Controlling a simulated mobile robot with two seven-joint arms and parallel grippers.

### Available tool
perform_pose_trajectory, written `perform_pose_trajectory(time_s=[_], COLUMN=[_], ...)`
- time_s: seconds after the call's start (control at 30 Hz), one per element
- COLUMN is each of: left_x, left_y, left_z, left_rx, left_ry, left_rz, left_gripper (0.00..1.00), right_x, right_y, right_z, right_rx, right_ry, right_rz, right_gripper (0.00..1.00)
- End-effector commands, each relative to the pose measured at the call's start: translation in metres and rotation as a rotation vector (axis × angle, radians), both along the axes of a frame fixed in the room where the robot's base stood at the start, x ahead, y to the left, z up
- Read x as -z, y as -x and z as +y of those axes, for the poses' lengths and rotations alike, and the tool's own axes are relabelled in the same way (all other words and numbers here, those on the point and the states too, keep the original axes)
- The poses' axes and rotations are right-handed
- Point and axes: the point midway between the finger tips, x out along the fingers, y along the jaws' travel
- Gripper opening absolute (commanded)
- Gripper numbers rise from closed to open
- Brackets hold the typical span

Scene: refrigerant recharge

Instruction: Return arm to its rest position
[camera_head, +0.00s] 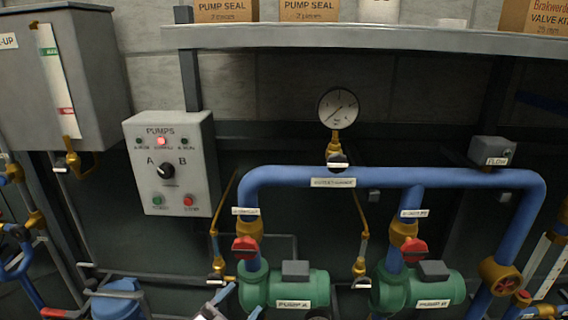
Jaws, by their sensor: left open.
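My left gripper (232,298) shows at the bottom edge, left of centre, with pale grey and blue parts. Its fingers are apart and I see nothing between them. In the picture it is just left of and below the green pump labelled PUMP A (292,290). I cannot tell how far it is from the pump. Most of my left arm is cut off by the bottom edge. My right gripper is not in view.
A grey PUMPS panel (173,190) with a black knob hangs on the wall. A blue pipe (385,177) with red-handled valves rises above PUMP A and PUMP B (425,290). A pressure gauge (338,106) sits above it. A shelf (330,37) with boxes runs overhead.

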Motion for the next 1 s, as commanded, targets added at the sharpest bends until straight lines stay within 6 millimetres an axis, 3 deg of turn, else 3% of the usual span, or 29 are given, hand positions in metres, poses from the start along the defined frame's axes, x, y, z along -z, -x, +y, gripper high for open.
perform_pose_trajectory(time_s=[0.17,0.37,0.57,0.67,0.83,1.0], left_x=[0.011,0.039,0.088,0.119,0.166,0.198], left_y=[0.008,0.016,0.031,0.049,0.099,0.148], left_z=[-0.001,0.015,0.063,0.101,0.162,0.187], left_rx=[0.063,0.027,-0.166,-0.322,-0.554,-0.657], left_ry=[0.064,0.107,0.136,0.130,0.064,0.088], left_rz=[0.125,0.316,0.526,0.615,0.697,0.785], left_gripper=[0.63,0.63,0.63,0.63,0.63,0.63], right_x=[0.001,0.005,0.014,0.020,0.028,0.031], right_y=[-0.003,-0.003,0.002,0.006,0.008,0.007], right_z=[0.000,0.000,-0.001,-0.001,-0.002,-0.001], right_rx=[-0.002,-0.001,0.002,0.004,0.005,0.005], right_ry=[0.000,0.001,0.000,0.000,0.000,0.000], right_rz=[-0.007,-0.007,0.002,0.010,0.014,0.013], right_gripper=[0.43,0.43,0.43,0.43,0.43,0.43])
